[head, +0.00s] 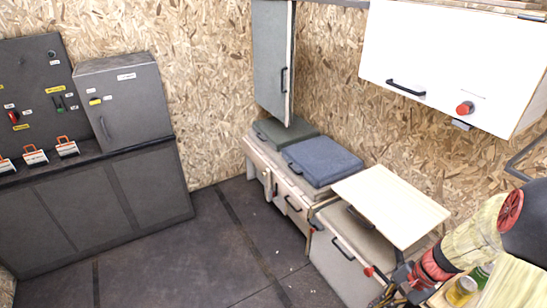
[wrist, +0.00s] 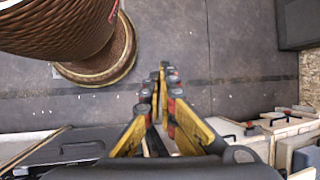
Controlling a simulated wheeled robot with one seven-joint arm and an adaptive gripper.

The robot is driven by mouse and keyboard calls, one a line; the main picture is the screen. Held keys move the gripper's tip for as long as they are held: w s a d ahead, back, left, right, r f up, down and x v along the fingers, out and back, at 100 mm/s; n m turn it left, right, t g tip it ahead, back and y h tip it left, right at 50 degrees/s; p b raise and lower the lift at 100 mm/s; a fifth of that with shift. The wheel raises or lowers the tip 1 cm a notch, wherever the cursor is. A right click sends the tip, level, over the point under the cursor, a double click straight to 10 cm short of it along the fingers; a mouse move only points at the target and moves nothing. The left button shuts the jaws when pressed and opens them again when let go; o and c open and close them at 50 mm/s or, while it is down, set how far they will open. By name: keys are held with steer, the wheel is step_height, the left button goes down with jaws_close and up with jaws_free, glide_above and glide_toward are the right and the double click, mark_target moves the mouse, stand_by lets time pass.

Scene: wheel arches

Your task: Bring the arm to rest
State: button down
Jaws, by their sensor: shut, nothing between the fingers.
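My gripper (wrist: 163,72) shows in the middle of the wrist view. Its yellow and dark fingers come together at the tips, with nothing held between them. It points down over the dark floor. In the head view my arm enters at the lower right with red and black joints and pale sleeves. It stands beside a pale flap top (head: 390,200) over the low cabinets. The fingertips are not clear there.
A white overhead cabinet (head: 445,60) hangs above. Dark cabinets (head: 100,205) stand at the left. The middle floor (head: 200,260) is clear.

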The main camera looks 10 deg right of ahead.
steer(key=s+a+r+n+t+h, duration=0.2)
steer(key=a+r+n, duration=0.4)
steer(key=r, duration=0.7)
steer(key=s+a+r+n+t+h, duration=0.2)
steer(key=a+r+n, duration=0.5)
steer(key=r, duration=0.6)
steer(key=shift+a+r+t+h, duration=0.15)
steer(key=shift+a+t+h, duration=0.55)
steer(key=shift+a, duration=0.45)
